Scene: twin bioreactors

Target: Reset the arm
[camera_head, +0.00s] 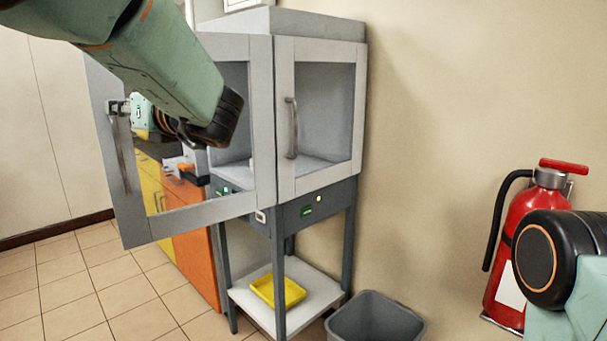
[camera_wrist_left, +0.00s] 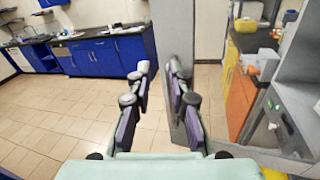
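My left arm (camera_head: 165,65) comes in from the top left of the head view and bends at a black joint in front of the cabinet.
The grey cabinet (camera_head: 320,25) has a closed right door (camera_head: 285,75) and a lower shelf with a yellow tray (camera_head: 278,291). A grey bin (camera_head: 375,320) and fire extinguisher (camera_head: 525,220) stand by the wall. Blue cabinets (camera_wrist_left: 115,55) line the far wall; tiled floor (camera_wrist_left: 60,115) is clear.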

